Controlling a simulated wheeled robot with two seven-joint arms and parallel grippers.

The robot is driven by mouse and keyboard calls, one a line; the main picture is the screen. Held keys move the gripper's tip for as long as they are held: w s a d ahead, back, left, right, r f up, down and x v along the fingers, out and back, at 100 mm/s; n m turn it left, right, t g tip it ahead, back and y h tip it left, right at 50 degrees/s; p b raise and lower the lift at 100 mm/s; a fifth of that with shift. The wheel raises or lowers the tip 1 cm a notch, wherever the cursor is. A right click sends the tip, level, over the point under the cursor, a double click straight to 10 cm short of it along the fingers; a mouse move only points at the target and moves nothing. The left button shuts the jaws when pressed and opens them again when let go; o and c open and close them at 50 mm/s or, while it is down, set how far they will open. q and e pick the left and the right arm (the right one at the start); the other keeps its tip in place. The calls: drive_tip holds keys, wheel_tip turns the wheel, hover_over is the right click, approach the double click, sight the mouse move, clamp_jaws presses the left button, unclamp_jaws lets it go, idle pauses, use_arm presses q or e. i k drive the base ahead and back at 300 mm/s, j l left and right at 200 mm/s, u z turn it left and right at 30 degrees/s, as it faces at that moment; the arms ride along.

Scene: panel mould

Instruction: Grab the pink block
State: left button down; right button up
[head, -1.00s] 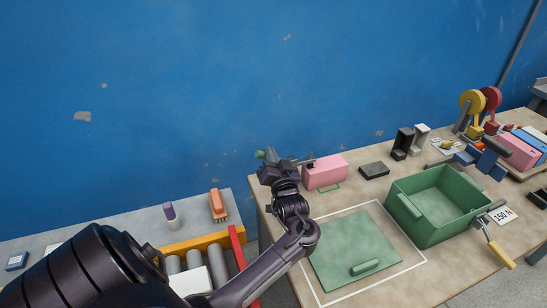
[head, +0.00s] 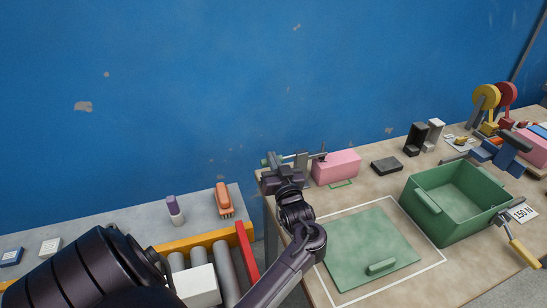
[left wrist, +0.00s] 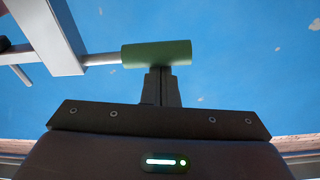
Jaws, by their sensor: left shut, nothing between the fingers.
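The pink block (head: 337,167) lies near the back left edge of the wooden table, beside a metal clamp-like fixture (head: 302,163). Its bar reaches toward the block's top; I cannot tell whether it touches. My left gripper (head: 281,170) is left of the block, apart from it, by the fixture's green handle (head: 265,161). In the left wrist view its fingers (left wrist: 161,84) are shut and empty, their tips close to the green cylinder handle (left wrist: 155,53). I cannot tell whether they touch it. My right gripper is not in view.
A green lidless bin (head: 455,205) and a green panel (head: 365,252) inside a white outline occupy the table. A dark block (head: 387,165) lies right of the pink one. Another pink block (head: 528,147) is at far right. A roller conveyor (head: 222,262) stands left.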

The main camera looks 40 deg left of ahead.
sight(343, 165)
drive_tip(key=k+l, duration=0.15)
drive_tip(key=l, duration=0.25)
drive_tip(key=k+l, duration=0.15)
drive_tip(key=l, duration=0.2)
drive_tip(key=k+l, duration=0.15)
drive_tip(key=l, duration=0.25)
